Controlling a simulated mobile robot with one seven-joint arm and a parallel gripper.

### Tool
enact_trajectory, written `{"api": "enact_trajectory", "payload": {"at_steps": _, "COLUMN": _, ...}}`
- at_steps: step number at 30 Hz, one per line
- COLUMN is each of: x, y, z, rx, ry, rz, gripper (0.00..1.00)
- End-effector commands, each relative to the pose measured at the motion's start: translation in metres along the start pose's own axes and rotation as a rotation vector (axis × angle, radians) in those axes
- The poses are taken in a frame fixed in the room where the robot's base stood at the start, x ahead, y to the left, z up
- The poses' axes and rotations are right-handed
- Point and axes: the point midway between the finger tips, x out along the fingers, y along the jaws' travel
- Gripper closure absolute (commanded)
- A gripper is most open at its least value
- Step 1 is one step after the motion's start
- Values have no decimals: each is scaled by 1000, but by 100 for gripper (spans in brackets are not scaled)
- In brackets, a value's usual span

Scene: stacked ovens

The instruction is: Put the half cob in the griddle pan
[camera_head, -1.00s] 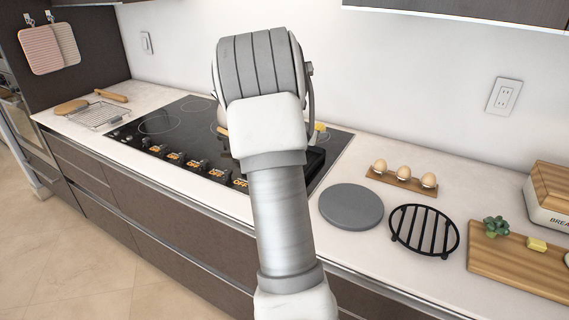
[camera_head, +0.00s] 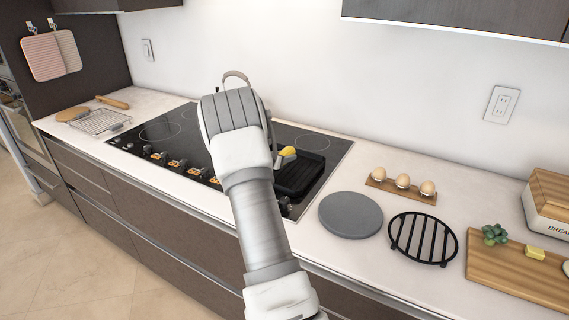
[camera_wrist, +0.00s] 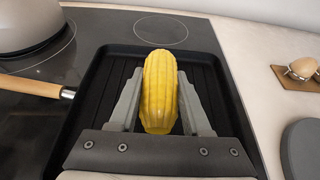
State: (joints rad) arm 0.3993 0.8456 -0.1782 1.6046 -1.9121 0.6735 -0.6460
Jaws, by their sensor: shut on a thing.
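The half cob (camera_wrist: 159,85) is yellow and held lengthwise between the fingers of my gripper (camera_wrist: 160,100) in the wrist view. My gripper is shut on it. The black, ridged, square griddle pan (camera_wrist: 95,125) is below and around the cob in that view, on the cooktop. The gap between cob and pan floor is hard to judge. In the head view the yellow cob (camera_head: 288,153) shows over the far left part of the griddle pan (camera_head: 302,178); my arm hides most of the gripper.
A grey pot (camera_wrist: 30,25) stands left of the pan on the black cooktop (camera_head: 325,140). A wooden handle (camera_wrist: 30,87) lies at the pan's left side. An egg holder (camera_head: 400,188), grey disc (camera_head: 350,215) and black trivet (camera_head: 423,238) are to the right.

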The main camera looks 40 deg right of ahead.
Motion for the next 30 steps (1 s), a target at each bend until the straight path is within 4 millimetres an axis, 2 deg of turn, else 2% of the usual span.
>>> {"api": "enact_trajectory", "payload": {"at_steps": 1, "x": 4, "y": -1, "z": -10, "rx": -3, "ry": 3, "rz": -1, "gripper": 100}}
{"api": "enact_trajectory", "payload": {"at_steps": 4, "x": 10, "y": -1, "z": -23, "rx": -3, "ry": 2, "rz": -1, "gripper": 100}}
{"api": "enact_trajectory", "payload": {"at_steps": 17, "x": 12, "y": 0, "z": -29, "rx": 0, "ry": 0, "rz": 1, "gripper": 100}}
{"api": "enact_trajectory", "payload": {"at_steps": 18, "x": 11, "y": 0, "z": -28, "rx": -1, "ry": 1, "rz": 1, "gripper": 45}}
{"api": "enact_trajectory", "payload": {"at_steps": 21, "x": 11, "y": 0, "z": -28, "rx": -1, "ry": 1, "rz": 1, "gripper": 27}}
{"api": "enact_trajectory", "payload": {"at_steps": 22, "x": 11, "y": 0, "z": -28, "rx": -1, "ry": 1, "rz": 1, "gripper": 22}}
{"api": "enact_trajectory", "payload": {"at_steps": 30, "x": 11, "y": 0, "z": -27, "rx": -1, "ry": 1, "rz": 1, "gripper": 22}}
